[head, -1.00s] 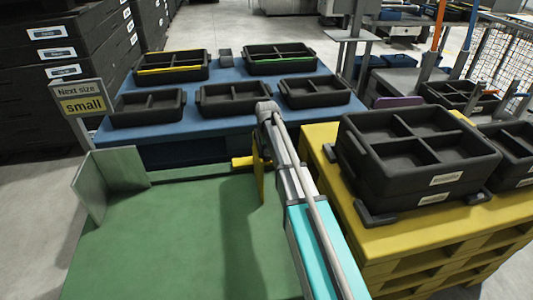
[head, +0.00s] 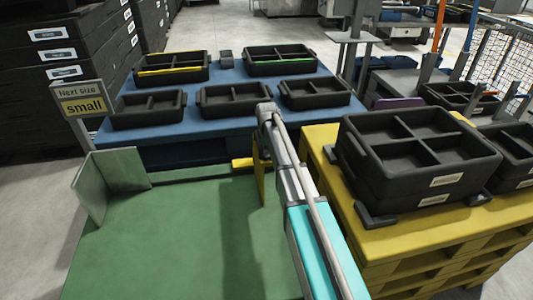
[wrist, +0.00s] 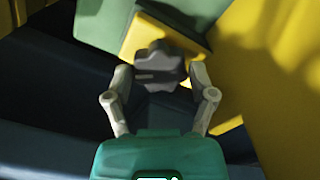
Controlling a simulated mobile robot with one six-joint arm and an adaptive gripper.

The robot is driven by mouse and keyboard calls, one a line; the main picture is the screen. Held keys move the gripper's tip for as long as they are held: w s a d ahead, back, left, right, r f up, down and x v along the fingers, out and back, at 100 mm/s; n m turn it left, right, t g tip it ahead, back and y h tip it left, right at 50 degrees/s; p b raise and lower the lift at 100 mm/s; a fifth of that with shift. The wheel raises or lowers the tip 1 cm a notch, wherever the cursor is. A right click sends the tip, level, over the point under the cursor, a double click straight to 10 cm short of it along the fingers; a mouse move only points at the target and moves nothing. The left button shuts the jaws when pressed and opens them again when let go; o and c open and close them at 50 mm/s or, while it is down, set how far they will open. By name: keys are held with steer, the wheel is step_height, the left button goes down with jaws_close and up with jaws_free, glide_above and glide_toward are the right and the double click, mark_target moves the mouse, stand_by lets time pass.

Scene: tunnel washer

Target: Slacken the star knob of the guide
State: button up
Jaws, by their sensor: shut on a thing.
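The dark star knob (wrist: 158,66) shows in the wrist view, in front of a yellow block of the guide (wrist: 168,32). My gripper (wrist: 160,78) has one finger on each side of the knob and is shut on it. In the head view my arm hides the knob and the gripper. Part of the yellow guide (head: 259,176) shows there just left of my arm, at the far right corner of the green table.
The green table (head: 190,230) is bare apart from grey corner plates (head: 112,178) at its left. Black trays (head: 233,97) stand on the blue table behind. Stacked trays (head: 415,150) sit on a yellow pallet (head: 420,236) close to the right of my arm. A sign (head: 83,105) reads "Next size small".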

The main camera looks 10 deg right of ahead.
mark_target(267, 153)
steer(key=n, duration=1.1)
steer(key=shift+n, duration=0.3)
stand_by(0.3)
steer(key=o, duration=0.9)
steer(key=shift+c, duration=0.2)
steer(key=shift+m, duration=0.5)
steer(key=m, duration=1.1)
steer(key=shift+m, duration=0.4)
step_height(267, 153, up, 14)
steer(key=p, duration=1.4)
